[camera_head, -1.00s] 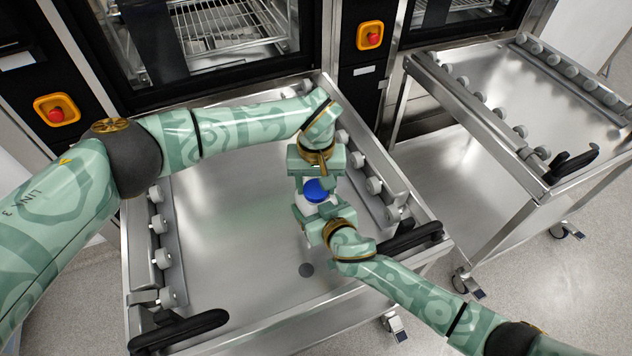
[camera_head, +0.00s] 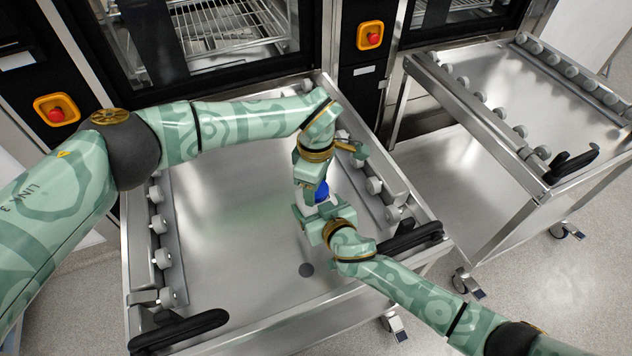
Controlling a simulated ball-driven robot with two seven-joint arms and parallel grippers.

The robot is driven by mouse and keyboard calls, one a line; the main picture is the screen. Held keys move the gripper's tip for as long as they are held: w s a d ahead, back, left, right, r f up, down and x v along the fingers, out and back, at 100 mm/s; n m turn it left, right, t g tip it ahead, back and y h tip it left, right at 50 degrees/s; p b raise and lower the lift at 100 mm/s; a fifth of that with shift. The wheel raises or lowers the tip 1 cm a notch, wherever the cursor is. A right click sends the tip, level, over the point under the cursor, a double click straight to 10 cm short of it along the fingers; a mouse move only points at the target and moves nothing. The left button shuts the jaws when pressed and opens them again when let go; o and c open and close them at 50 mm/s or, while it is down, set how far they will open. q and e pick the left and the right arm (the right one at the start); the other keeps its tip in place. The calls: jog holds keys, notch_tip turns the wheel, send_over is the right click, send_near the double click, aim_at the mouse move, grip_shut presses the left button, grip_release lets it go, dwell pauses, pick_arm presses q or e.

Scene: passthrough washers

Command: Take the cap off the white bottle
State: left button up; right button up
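The white bottle (camera_head: 309,211) stands over the right part of the steel trolley top, mostly hidden by my grippers. Its blue cap (camera_head: 321,192) shows between the two grippers. My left gripper (camera_head: 312,190) is at the cap from above, its fingers seen nearly edge-on, so I cannot tell whether they are closed on the cap. My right gripper (camera_head: 312,218) is at the bottle's body below the cap, with a finger on the visible side of the white body. It appears shut on the bottle.
The steel trolley (camera_head: 230,230) has roller rails along both sides and black handles (camera_head: 180,330) at its front. A second trolley (camera_head: 490,90) stands to the right. Washer machines with red stop buttons (camera_head: 374,40) stand behind. The trolley's middle and left are clear.

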pick_arm(q)
jog(key=shift+o, duration=1.2)
jog(key=shift+r, duration=0.1)
